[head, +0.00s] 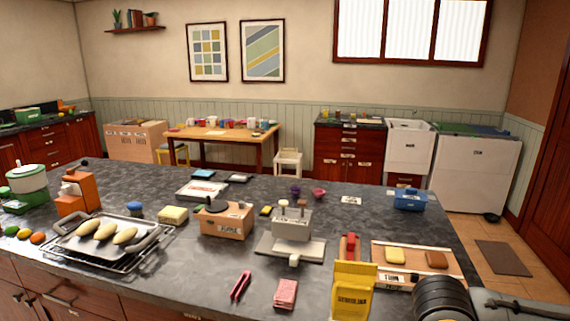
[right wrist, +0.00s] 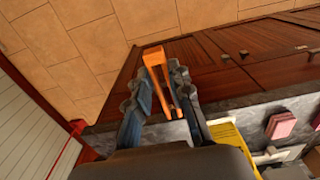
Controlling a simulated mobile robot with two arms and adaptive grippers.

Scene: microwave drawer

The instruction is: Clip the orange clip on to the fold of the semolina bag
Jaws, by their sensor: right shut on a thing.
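The yellow semolina bag (head: 352,291) stands upright at the front of the counter, right of centre in the head view. Its folded top faces up. In the right wrist view a yellow piece of it (right wrist: 229,143) shows at the lower right. My right gripper (right wrist: 162,77) is shut on the orange clip (right wrist: 155,57), which sits between its two fingers, apart from the bag. In the head view my right arm is at the lower right, beside the bag; its fingers and the clip are hidden there. My left gripper is not in view.
A board with yellow and brown blocks (head: 395,256) lies right of the bag. A grey device (head: 291,226), a pink block (head: 286,293) and a red clip-like item (head: 240,286) are to its left. A baking tray (head: 75,247) is farther left.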

